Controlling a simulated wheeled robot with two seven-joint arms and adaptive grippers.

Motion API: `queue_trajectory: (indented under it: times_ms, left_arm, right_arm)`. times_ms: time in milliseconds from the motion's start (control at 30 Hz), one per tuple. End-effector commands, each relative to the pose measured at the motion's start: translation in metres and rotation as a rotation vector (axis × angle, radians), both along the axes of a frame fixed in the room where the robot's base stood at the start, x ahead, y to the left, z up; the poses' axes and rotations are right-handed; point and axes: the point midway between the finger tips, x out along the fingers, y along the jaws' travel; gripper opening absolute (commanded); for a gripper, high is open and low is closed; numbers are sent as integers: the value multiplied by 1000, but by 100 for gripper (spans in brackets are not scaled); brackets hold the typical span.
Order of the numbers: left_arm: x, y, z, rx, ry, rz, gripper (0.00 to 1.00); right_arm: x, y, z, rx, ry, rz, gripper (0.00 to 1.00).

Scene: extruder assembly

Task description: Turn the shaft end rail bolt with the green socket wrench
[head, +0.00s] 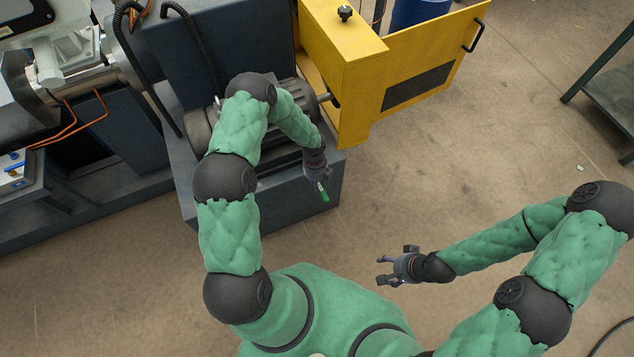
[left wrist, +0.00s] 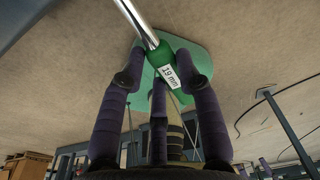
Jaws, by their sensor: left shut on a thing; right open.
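My left gripper (head: 318,172) is shut on the green socket wrench (head: 324,194) beside the machine's dark base. In the left wrist view, the gripper's dark fingers (left wrist: 160,70) close around the wrench's green handle with a white "19 mm" label (left wrist: 170,77). Its chrome shaft (left wrist: 138,22) runs up and left out of the frame, so the socket end is hidden. My right gripper (head: 388,268) is open and empty over the floor. The shaft end rail bolt cannot be made out in either view.
The dark machine base (head: 270,200) carries a grey motor-like unit, partly hidden behind my left arm. A yellow guard door (head: 430,60) stands open at the back. A dark metal table (head: 612,90) is at the right edge.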

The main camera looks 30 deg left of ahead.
Motion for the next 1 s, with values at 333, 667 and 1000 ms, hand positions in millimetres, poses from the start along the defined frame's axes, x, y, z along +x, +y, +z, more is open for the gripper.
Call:
queue_trajectory:
  times_ms: [333, 667, 1000]
  left_arm:
    - [0, 0, -8, 1, -1, 0, 0]
    - [0, 0, -15, 1, -1, 0, 0]
    - [13, -9, -16, 0, -2, 126, 0]
  right_arm:
    - [0, 0, -6, 0, 0, 0, 65]
    - [0, 0, -12, 0, 0, 0, 65]
    - [0, 0, -20, 0, 0, 0, 65]
